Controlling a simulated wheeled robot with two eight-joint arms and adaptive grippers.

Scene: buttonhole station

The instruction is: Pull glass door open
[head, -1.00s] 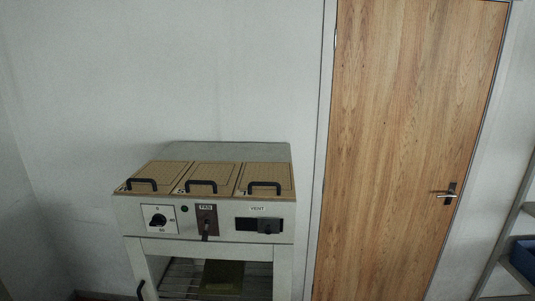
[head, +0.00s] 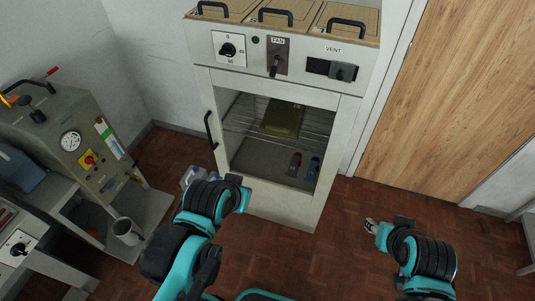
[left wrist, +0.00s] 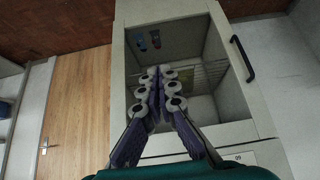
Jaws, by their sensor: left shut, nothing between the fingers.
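The glass door (head: 236,170) is a white-framed pane on the front of a white cabinet and looks closed. Its dark bar handle (head: 210,130) is upright on the door's left side. My left gripper (head: 194,177) is low and left of the door, below the handle, partly hidden by my arm. In the left wrist view, the left gripper's fingers (left wrist: 163,88) are together and empty in front of the pane, with the handle (left wrist: 243,59) apart from them to the right. My right gripper (head: 371,227) is right of the cabinet above the floor, too small to read.
Behind the glass are a wire rack, an olive item (head: 283,118), and a red (head: 295,164) and a blue object (head: 313,169). A grey machine with a gauge (head: 70,141) and a cup (head: 126,231) stand left. A wooden door (head: 440,110) is right. Brown floor is open right of the cabinet.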

